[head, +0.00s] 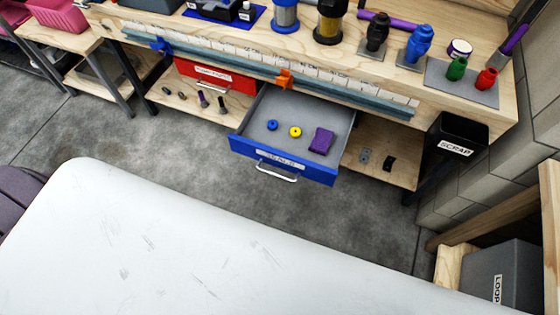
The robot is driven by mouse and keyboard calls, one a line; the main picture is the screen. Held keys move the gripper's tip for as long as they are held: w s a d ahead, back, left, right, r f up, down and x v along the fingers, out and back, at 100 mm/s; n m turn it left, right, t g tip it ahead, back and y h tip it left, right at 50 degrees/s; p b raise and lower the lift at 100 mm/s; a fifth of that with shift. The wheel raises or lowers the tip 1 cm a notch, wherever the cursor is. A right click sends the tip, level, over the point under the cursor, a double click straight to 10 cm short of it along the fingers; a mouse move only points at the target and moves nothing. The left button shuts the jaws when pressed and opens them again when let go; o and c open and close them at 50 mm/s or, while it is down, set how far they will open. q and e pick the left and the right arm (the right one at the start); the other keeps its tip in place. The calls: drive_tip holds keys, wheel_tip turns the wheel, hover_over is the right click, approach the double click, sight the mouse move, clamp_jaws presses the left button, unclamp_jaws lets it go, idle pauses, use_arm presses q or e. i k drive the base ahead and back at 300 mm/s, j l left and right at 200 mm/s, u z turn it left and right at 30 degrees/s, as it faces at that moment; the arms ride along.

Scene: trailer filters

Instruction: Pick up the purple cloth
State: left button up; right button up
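The purple cloth (322,141) lies folded in the right part of an open blue drawer (255,148) under the workbench. It looks like a small flat rectangle, with nothing on top of it. A blue ring (272,125) and a yellow ring (295,132) lie in the same drawer to its left. Neither of my grippers shows in the head view.
A wooden workbench (458,76) with tools and canisters stands above the drawer. A black scrap bin (457,136) stands right. A large white surface (150,240) fills the foreground; grey floor (150,135) lies between.

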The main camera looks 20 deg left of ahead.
sight(320, 144)
drive_tip(key=u, duration=1.15)
drive_tip(key=z, duration=0.95)
drive_tip(key=i+l+u, duration=0.2)
drive_tip(key=u, duration=0.25)
drive_tip(key=i+l+u, duration=0.15)
drive_tip(key=l+u, duration=0.25)
